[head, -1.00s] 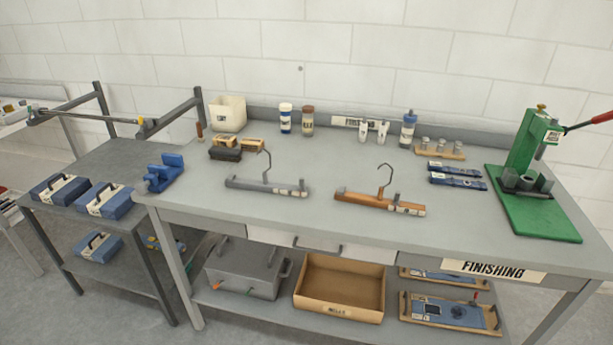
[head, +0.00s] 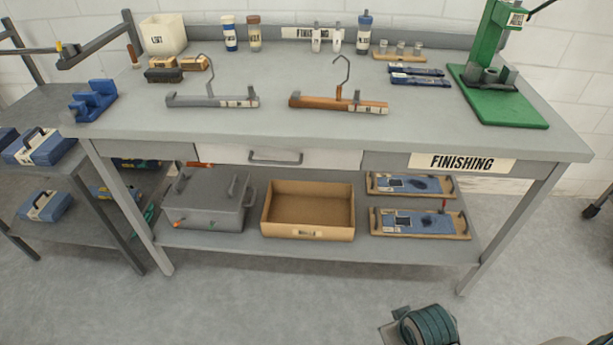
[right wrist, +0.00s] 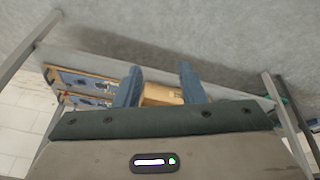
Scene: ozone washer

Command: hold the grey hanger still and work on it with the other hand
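The grey hanger (head: 230,102) lies on the grey workbench (head: 290,135), left of centre in the head view. Its wire hook stands up and pale tags sit on its right half. A similar orange-brown hanger (head: 325,103) lies to its right. My right gripper (right wrist: 160,68) shows only in the right wrist view. Its two blue-grey fingers are apart with nothing held between them. Beyond them that view shows the bench's lower shelf area, not the hanger. My left gripper is in neither view.
A blue vise-like tool (head: 93,100) sits at the bench's left end and a green press (head: 497,85) at the right. Bottles, brushes and blue packets line the back. Below are a grey case (head: 208,200), a brown box (head: 308,233) and trays (head: 420,224).

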